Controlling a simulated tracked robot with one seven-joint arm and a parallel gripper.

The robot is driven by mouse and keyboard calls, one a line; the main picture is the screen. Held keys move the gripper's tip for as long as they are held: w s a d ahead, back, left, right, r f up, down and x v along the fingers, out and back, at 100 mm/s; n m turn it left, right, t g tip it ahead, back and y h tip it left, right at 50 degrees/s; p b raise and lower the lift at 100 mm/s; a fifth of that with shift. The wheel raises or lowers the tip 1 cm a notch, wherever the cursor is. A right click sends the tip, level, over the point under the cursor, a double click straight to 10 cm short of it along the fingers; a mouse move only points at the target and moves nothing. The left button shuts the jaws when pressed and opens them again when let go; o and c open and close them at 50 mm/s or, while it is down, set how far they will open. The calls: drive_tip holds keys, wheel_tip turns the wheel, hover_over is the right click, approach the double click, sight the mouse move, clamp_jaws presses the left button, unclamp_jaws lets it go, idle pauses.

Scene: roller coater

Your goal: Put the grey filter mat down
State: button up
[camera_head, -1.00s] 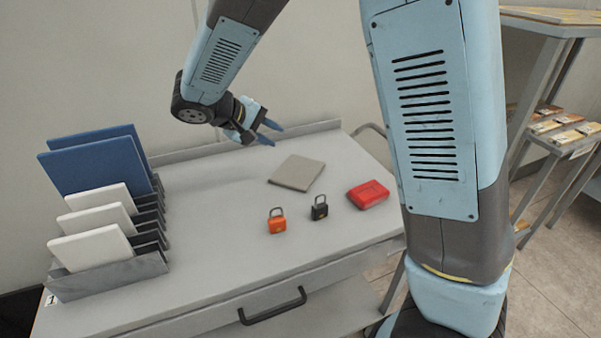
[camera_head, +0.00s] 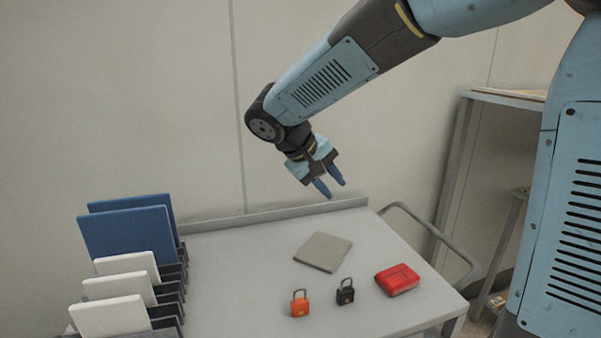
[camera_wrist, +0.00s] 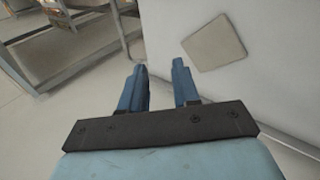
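The grey filter mat (camera_head: 323,252) lies flat on the grey cart top (camera_head: 235,262), towards its back right. It also shows in the wrist view (camera_wrist: 214,43), up and to the right of the fingers. My gripper (camera_head: 329,189) is above and behind the mat, clear of it. In the wrist view my gripper (camera_wrist: 160,80) has its two blue fingers apart with nothing between them.
A rack at the left holds blue panels (camera_head: 130,238) and white panels (camera_head: 120,288). An orange padlock (camera_head: 300,305), a black padlock (camera_head: 345,293) and a red case (camera_head: 397,280) stand in front of the mat. A cart handle (camera_head: 440,240) is at right.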

drive_tip(key=s+d+r+m+t+y, duration=0.2)
drive_tip(key=s+d+m+y, duration=0.2)
drive_tip(key=s+d, duration=1.2)
drive_tip(key=s+y, duration=0.2)
drive_tip(key=shift+s+r+m+y, duration=0.15)
drive_tip(key=shift+s+m+y, duration=0.05)
drive_tip(key=shift+m+y, duration=0.2)
